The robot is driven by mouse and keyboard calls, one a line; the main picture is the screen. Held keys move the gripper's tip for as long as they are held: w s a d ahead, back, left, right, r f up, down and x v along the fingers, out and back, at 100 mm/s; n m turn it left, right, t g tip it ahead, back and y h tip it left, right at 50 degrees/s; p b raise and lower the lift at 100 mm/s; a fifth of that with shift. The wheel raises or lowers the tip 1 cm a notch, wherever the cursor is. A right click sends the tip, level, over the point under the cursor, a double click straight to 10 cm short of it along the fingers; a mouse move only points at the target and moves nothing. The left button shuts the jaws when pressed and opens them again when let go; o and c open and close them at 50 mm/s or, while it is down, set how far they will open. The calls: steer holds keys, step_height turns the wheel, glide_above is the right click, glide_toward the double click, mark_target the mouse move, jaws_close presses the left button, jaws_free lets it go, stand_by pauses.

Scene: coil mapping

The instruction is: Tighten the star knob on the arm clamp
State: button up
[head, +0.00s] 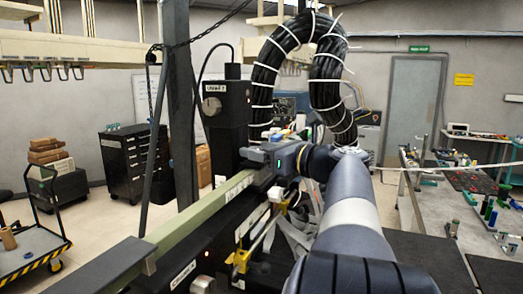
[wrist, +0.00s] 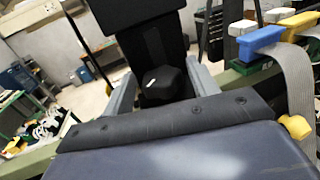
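A black knob (wrist: 163,85) with a small white mark shows in the wrist view, in front of a dark upright post (wrist: 150,40). I take it to be the star knob; its lobes are hard to make out. My gripper's two grey fingers (wrist: 163,90) stand either side of the knob, with narrow gaps showing, so it looks open around it. I cannot tell how deep the knob sits between them. In the head view my gripper (head: 258,156) reaches left to the dark column marked as a unit (head: 225,110). The knob is hidden there.
A long green rail (head: 205,208) runs beneath my gripper. Yellow fittings (head: 240,260) and pale straps lie near my arm. In the wrist view a blue block (wrist: 258,42) and a strap (wrist: 298,85) are at right. A cluttered workbench (head: 440,215) stands at right.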

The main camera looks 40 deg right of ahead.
steer(key=c, duration=0.9)
steer(key=shift+o, duration=0.2)
steer(key=shift+a+m+h, duration=0.1)
steer(key=shift+m+h, duration=0.2)
steer(key=shift+h, duration=0.1)
steer(key=m+h, duration=0.2)
steer(key=h, duration=0.1)
steer(key=m+h, duration=0.1)
steer(key=h, duration=0.1)
steer(key=shift+a+t, duration=0.3)
steer(key=shift+m+h, duration=1.2)
steer(key=shift+h, duration=0.5)
steer(key=shift+a+m+g+h, duration=0.1)
steer(key=shift+m+g+h, duration=0.75)
steer(key=shift+h, duration=0.55)
steer(key=o, duration=1)
